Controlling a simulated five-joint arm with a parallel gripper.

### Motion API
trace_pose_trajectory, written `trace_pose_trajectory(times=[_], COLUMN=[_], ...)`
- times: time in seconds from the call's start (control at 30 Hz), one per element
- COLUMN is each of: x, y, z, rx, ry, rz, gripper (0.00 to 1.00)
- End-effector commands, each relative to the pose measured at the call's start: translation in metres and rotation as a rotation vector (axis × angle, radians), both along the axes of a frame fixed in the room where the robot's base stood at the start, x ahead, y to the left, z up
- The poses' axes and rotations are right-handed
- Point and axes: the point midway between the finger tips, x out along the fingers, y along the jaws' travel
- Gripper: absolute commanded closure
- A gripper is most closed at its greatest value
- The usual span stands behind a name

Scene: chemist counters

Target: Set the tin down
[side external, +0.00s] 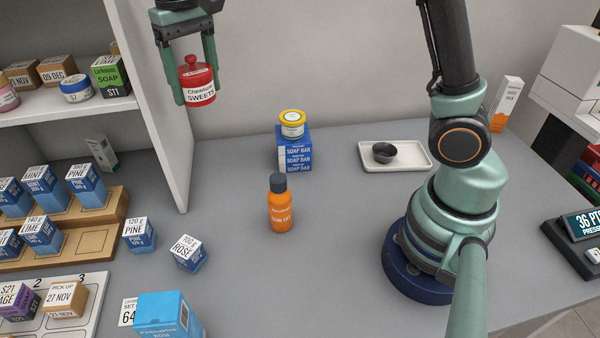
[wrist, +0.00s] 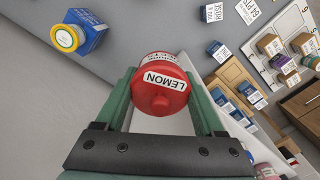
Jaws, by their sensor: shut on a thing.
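A red tin (side external: 197,84) with a knobbed lid and a white label reading "SWEETS" hangs upright in my gripper (side external: 197,92). My gripper is shut on it, with one green finger on each side. The tin is high in the air, in front of the side panel of the shelf unit and well above the counter. In the wrist view the tin (wrist: 160,88) sits between the fingertips, and a "LEMON" label shows on its lid.
An orange bottle (side external: 281,205) stands mid-counter. Shelves (side external: 60,112) and small boxes fill the left.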

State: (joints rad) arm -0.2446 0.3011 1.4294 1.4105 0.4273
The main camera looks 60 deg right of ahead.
Motion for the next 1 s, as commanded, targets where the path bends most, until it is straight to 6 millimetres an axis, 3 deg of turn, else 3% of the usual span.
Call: trace_pose_trajectory(times=[0.17,0.37,0.57,0.9,1.0], x=[-0.032,-0.050,-0.053,-0.062,-0.066], y=[0.026,0.059,0.091,0.156,0.168], z=[0.004,-0.019,-0.059,-0.157,-0.175], rx=[0.000,-0.001,-0.002,-0.004,-0.001], ry=[-0.001,0.004,0.005,0.005,0.002], rz=[0.116,0.133,0.043,-0.251,-0.319], gripper=[0.91,0.91,0.91,0.91,0.91])
